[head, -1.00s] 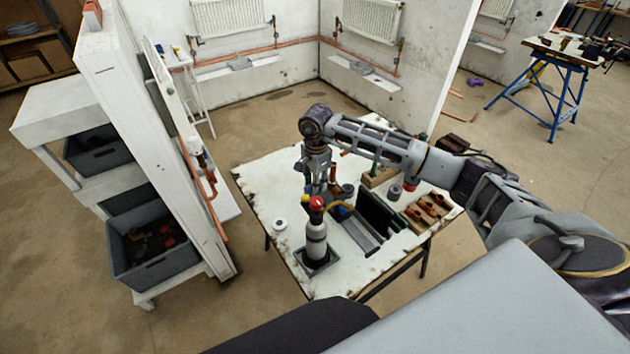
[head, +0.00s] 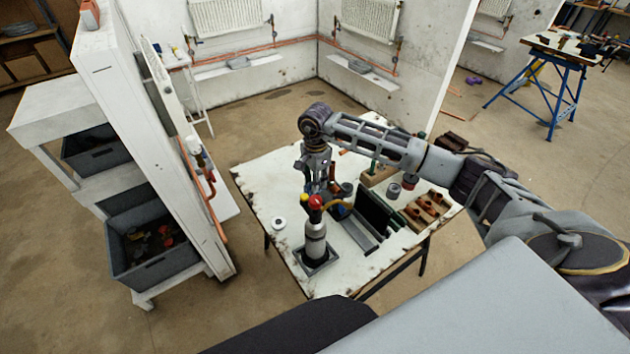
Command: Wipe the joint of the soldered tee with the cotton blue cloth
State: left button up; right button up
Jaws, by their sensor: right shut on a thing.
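My right gripper (head: 318,192) points down over the worktable (head: 260,178), just behind a grey bottle (head: 315,245) with red and yellow parts at its top. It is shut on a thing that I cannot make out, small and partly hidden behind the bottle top. A small dark blue patch (head: 338,212) shows right beside the gripper; I cannot tell if it is the cotton cloth. Copper pipe (head: 211,205) runs down the edge of the white panel at left, with a branch near its upper part; the soldered joint is too small to make out. My left gripper is out of view.
The table also bears a white roll (head: 279,223), a dark upright plate (head: 378,211), a wooden block with copper pieces (head: 427,209) and a small grey can (head: 394,189). Grey crates (head: 155,245) stand in the shelf at left. Open floor lies between panel and table.

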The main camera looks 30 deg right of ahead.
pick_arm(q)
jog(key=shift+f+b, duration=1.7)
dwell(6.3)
